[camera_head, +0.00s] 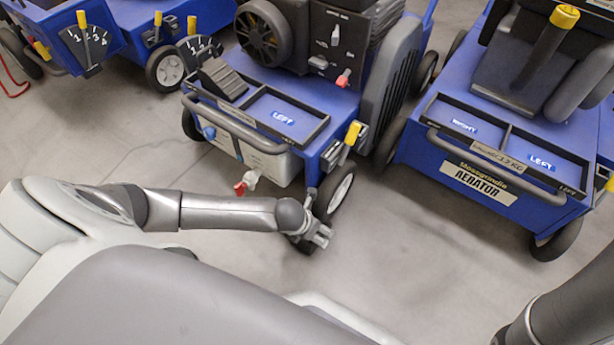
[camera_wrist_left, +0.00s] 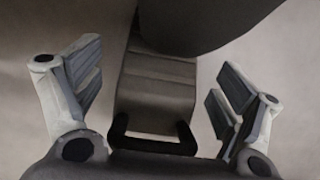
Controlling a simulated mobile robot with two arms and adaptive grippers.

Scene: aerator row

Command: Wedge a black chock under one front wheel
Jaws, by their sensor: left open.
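The middle blue aerator (camera_head: 315,160) has a front wheel (camera_head: 340,193) at its near right corner. My left gripper (camera_head: 322,238) is down at the floor just in front of that wheel. In the left wrist view, a dark wedge-shaped chock (camera_wrist_left: 158,88) with a black loop handle lies between the fingers of my left gripper (camera_wrist_left: 158,95). The fingers are open and apart from its sides. The dark round wheel (camera_wrist_left: 190,22) overlaps the chock's far end; whether they touch cannot be told. The gripper hides the chock in the head view. My right gripper is out of view.
Another blue aerator (camera_head: 490,180) stands at the right, and more blue machines (camera_head: 150,40) stand at the back left. A red-handled tap (camera_head: 246,182) sticks out low on the middle aerator's front. The grey floor (camera_head: 410,270) between the front machines and me is clear.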

